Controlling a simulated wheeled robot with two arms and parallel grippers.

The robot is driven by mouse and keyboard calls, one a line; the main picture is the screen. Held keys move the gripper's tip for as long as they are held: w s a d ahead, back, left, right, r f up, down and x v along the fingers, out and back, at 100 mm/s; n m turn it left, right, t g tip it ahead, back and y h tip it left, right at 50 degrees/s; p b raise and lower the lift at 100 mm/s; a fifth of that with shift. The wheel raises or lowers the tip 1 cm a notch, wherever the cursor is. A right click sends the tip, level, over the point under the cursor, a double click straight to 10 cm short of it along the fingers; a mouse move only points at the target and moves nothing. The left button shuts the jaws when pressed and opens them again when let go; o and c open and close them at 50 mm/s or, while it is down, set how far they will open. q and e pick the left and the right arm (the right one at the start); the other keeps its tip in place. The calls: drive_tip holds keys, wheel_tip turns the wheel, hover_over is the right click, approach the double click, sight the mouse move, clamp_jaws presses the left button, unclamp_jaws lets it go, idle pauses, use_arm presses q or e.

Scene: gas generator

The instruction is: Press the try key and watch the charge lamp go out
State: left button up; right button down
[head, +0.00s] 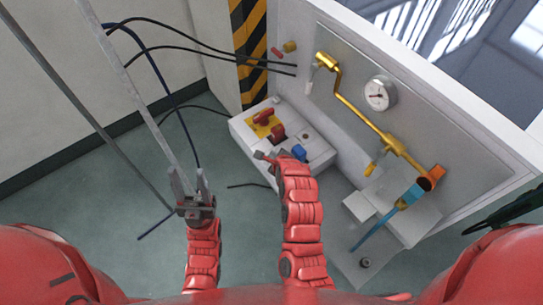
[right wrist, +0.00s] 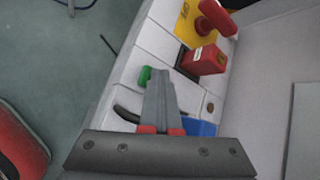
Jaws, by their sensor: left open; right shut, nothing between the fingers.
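A grey-white control box (head: 318,150) sits low against the panel. On its top are a red rotary switch on a yellow plate (head: 256,131), a red block switch (head: 279,132) and a blue key (head: 299,151). In the right wrist view, a green round part (right wrist: 144,76) and the blue key (right wrist: 202,128) lie on either side of my right gripper (right wrist: 159,78). That gripper (head: 265,157) is shut and empty over the box top; contact cannot be told. Which part is the try key or charge lamp is unclear. My left gripper (head: 190,180) is open and empty, left of the box.
The panel (head: 345,60) bears a yellow pipe (head: 358,113), a round gauge (head: 380,93) and an orange-and-blue valve (head: 428,180). Dark cables (head: 230,53) hang at left. A striped post (head: 249,45) stands behind the box.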

drive_tip(key=shift+r+p, duration=0.55)
drive_tip(key=shift+r, duration=0.3)
drive_tip(key=shift+r+p, duration=1.75)
drive_tip(key=shift+r, duration=0.85)
drive_tip(key=shift+f, duration=0.1)
